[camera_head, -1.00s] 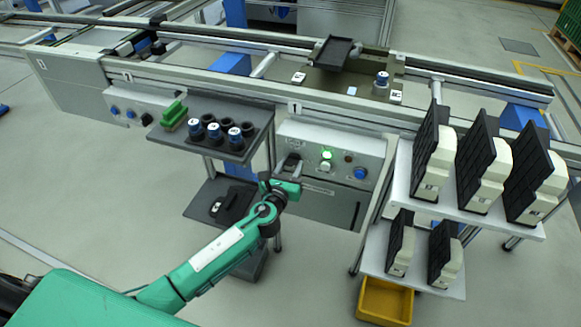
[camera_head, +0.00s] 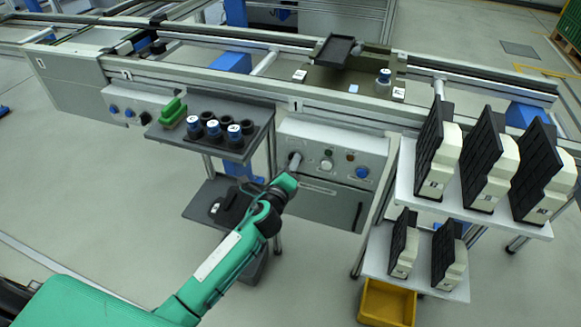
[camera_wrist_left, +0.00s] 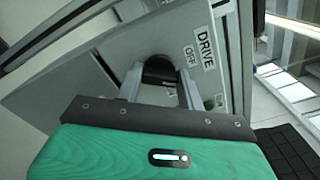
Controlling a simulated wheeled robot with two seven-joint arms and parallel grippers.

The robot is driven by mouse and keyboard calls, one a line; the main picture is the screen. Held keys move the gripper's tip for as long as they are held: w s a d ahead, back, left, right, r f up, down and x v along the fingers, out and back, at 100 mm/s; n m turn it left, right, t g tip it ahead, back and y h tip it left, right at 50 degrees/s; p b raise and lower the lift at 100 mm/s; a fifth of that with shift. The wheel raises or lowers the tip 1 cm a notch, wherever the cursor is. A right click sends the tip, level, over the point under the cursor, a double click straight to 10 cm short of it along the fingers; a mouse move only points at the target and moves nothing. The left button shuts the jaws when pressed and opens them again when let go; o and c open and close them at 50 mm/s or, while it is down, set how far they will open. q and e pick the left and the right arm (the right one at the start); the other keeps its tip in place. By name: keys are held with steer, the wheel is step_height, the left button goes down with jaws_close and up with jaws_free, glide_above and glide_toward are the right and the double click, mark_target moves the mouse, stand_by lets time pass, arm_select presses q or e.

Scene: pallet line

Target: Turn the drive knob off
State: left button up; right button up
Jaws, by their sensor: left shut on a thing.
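The drive knob (camera_wrist_left: 160,72) is dark and round, below the DRIVE and OFF labels (camera_wrist_left: 198,52) in the left wrist view. My left gripper (camera_wrist_left: 160,85) is shut on it, with a pale finger on either side. In the head view my left gripper (camera_head: 294,163) is at the left part of the grey control panel (camera_head: 310,140), and it mostly hides the knob. The lamp beside it (camera_head: 327,153) shows no green glow. My right gripper is not in view.
A blue button (camera_head: 362,172) is at the panel's right. A white rack (camera_head: 402,185) with several black-and-cream parts stands at the right, above a yellow bin (camera_head: 386,303).

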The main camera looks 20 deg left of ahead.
arm_select(q)
steer(key=shift+a+n, duration=0.1)
steer(key=shift+n, duration=3.1)
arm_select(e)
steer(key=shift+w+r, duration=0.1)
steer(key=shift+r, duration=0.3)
arm_select(q)
steer(key=shift+f, duration=0.1)
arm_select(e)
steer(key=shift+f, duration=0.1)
arm_select(q)
steer(key=o, duration=1)
